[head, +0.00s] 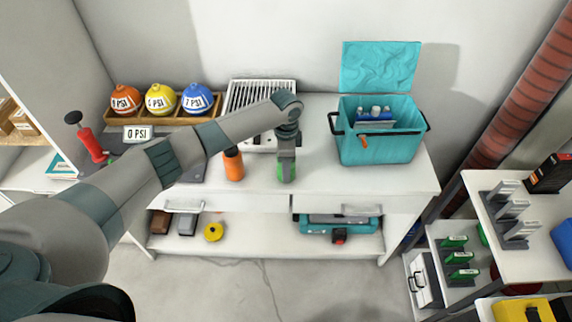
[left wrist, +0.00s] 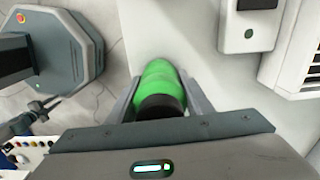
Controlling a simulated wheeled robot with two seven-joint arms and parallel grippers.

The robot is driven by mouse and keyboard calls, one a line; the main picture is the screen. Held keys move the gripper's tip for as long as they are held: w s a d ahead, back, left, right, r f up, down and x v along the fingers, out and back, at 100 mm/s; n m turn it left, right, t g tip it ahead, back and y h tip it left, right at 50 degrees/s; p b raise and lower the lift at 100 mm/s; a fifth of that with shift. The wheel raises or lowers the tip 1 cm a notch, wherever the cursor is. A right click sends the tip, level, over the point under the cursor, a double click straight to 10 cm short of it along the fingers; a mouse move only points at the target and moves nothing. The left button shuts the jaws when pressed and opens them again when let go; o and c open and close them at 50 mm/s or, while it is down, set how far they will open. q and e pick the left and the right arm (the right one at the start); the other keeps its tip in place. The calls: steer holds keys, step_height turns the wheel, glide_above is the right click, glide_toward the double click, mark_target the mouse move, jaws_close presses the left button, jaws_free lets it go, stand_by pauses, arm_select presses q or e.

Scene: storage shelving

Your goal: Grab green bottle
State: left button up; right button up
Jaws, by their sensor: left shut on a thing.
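The green bottle (left wrist: 158,72) with a black cap sits between the two fingers of my left gripper (left wrist: 158,98) in the left wrist view. The fingers press on it from both sides. In the head view my left gripper (head: 286,172) points down over the white table's front part, and only a little green of the bottle shows around the fingers. I cannot tell whether the bottle touches the tabletop. My right gripper is not in view.
An orange bottle (head: 233,164) stands left of my gripper on the white table (head: 320,180). A teal cooler (head: 378,148) with its lid open stands to the right. A white rack (head: 262,95) and orange, yellow and blue balls (head: 160,99) are at the back.

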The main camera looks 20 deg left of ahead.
arm_select(q)
steer(key=shift+r, duration=0.15)
